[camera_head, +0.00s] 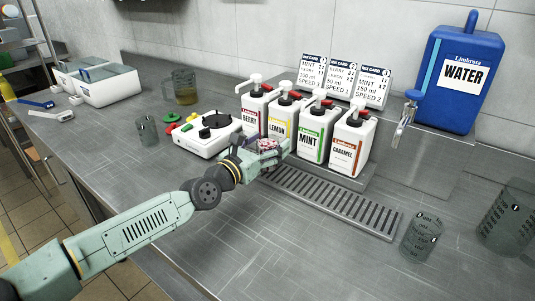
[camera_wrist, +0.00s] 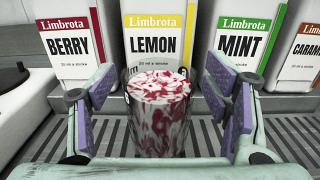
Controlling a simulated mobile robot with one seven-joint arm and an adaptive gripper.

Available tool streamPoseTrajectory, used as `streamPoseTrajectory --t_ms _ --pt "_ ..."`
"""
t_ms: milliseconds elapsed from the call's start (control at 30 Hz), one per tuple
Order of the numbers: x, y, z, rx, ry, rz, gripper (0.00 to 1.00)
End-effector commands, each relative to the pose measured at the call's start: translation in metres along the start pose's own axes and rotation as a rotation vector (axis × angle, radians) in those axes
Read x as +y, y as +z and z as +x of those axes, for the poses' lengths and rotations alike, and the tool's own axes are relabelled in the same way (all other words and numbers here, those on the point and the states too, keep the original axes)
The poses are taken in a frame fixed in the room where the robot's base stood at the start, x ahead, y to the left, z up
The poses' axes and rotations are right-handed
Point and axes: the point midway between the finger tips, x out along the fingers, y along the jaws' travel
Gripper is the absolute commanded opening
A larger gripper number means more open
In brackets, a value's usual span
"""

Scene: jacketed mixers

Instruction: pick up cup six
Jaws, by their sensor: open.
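A clear cup (camera_wrist: 160,120) filled with a red-and-white swirled mix stands on the drip grate in front of the lemon bottle, in the wrist view. Its number is not readable, so I cannot tell whether it is cup six. My gripper (camera_wrist: 160,100) is open, with one purple-padded finger on each side of the cup and gaps between pads and cup. In the head view my gripper (camera_head: 270,152) is at the left end of the grate and mostly hides the cup. Other clear cups stand at the right (camera_head: 420,238) and left (camera_head: 147,130).
Syrup bottles of berry (camera_head: 253,112), lemon (camera_head: 281,122), mint (camera_head: 312,133) and caramel (camera_head: 348,143) stand close behind the drip grate (camera_head: 335,205). A white mixer (camera_head: 207,135) is at left. A blue water tank (camera_head: 460,80) and a larger container (camera_head: 507,220) are at right.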

Motion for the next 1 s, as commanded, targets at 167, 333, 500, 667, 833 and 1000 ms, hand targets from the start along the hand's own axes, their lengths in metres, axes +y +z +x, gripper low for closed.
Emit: streamPoseTrajectory --t_ms 167,333,500,667,833,1000 --pt "0.0005 -0.0004 0.0001 0.000 0.001 0.000 0.71" --pt "0.0004 -0.0002 0.0000 -0.001 0.001 0.000 0.61" --pt "0.0004 -0.0002 -0.0001 -0.001 0.001 -0.001 0.49" --pt "0.0004 -0.0001 -0.0001 -0.001 0.001 -0.001 0.39" --pt "0.0003 -0.0001 -0.0001 -0.001 0.001 -0.001 0.27" --pt "0.0003 -0.0001 -0.0001 -0.001 0.001 -0.001 0.16"
